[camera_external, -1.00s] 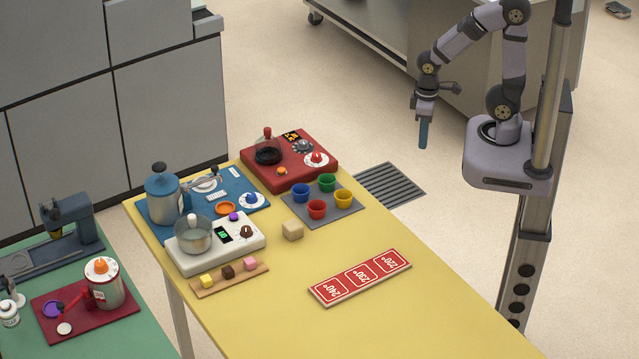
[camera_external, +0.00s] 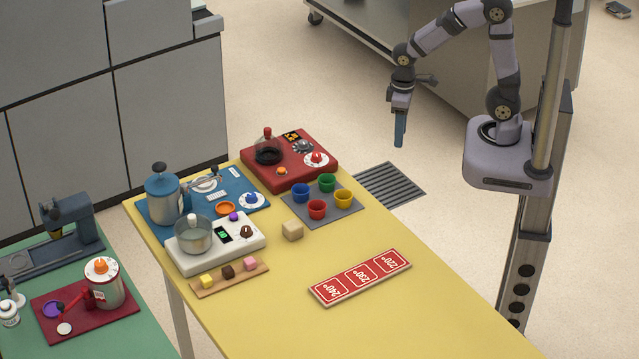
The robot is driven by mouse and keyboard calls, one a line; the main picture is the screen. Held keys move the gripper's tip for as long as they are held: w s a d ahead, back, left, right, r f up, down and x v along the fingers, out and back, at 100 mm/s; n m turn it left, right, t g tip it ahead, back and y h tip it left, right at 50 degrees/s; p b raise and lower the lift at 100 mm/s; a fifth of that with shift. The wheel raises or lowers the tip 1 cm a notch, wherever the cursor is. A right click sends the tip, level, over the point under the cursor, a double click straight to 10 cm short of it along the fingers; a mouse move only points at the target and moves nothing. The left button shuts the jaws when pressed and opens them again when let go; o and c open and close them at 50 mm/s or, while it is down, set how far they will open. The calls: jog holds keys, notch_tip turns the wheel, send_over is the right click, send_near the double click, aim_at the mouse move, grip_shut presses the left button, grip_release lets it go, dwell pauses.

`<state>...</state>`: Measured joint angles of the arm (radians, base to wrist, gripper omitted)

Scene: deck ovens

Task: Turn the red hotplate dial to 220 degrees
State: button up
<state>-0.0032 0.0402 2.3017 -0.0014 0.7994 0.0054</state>
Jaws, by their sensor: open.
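The red hotplate (camera_external: 283,178) sits at the far end of the yellow table. Its dial (camera_external: 316,158) has a red knob on a white scale at the hotplate's right side; the scale's figures are too small to read. A glass vessel with a red knob (camera_external: 267,142) stands on its dark burner. My gripper (camera_external: 399,143) hangs pointing down, to the right of the hotplate and well apart from it. It is open and empty, though the gap between its fingers is hard to see from this side.
A grey tray of coloured cups (camera_external: 322,211) lies in front of the hotplate. Blue (camera_external: 256,211) and white (camera_external: 188,265) hotplates stand to the left. A wooden cube (camera_external: 292,230) and a red temperature card (camera_external: 360,276) lie on the yellow table (camera_external: 400,325). The table's front is clear.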

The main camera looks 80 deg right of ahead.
jog(key=w, duration=1.3)
send_over(316, 154)
notch_tip(316, 154, down, 3)
jog(key=shift+r, duration=0.15)
jog(key=shift+f+p, duration=1.05)
jog(key=shift+f, duration=2.6)
jog(key=c, duration=1.1)
jog(key=shift+o, duration=0.2)
